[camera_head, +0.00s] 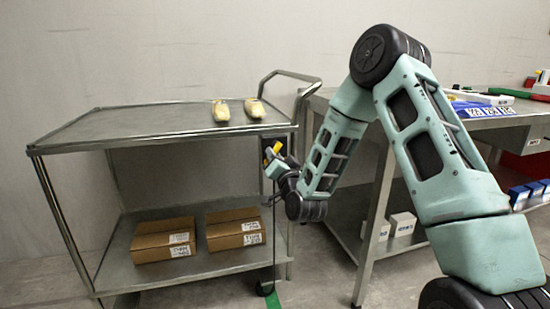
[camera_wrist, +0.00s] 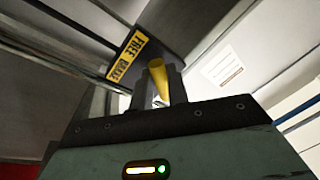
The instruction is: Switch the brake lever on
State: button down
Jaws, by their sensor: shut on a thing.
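The brake lever is a short yellow handle (camera_wrist: 159,78) in the middle of the wrist view. It sits in front of a dark housing (camera_wrist: 165,30) with a yellow label reading "FREE" and "BRAKE". In the head view a small yellow part (camera_head: 277,148) of it shows at the cart's right end, by the corner post. My gripper (camera_wrist: 160,92) is shut on the lever, with a dark finger on each side of it. In the head view my gripper (camera_head: 276,166) is small and partly hidden by my wrist, so the lever's exact position is unclear there.
The steel cart (camera_head: 75,145) has two yellowish packs (camera_head: 221,110) on top and two cardboard boxes (camera_head: 163,240) on its lower shelf. Its push handle (camera_head: 290,75) rises at the right. A steel bench (camera_head: 376,225) stands close behind my arm. Floor shows between cart and bench.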

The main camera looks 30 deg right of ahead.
jog(key=c, duration=1.4)
grip_release()
jog(key=shift+o, duration=0.2)
jog(key=p+v, duration=0.1)
jog(key=v, duration=1.1)
jog(key=shift+p, duration=0.3)
jog(key=shift+s, duration=0.1)
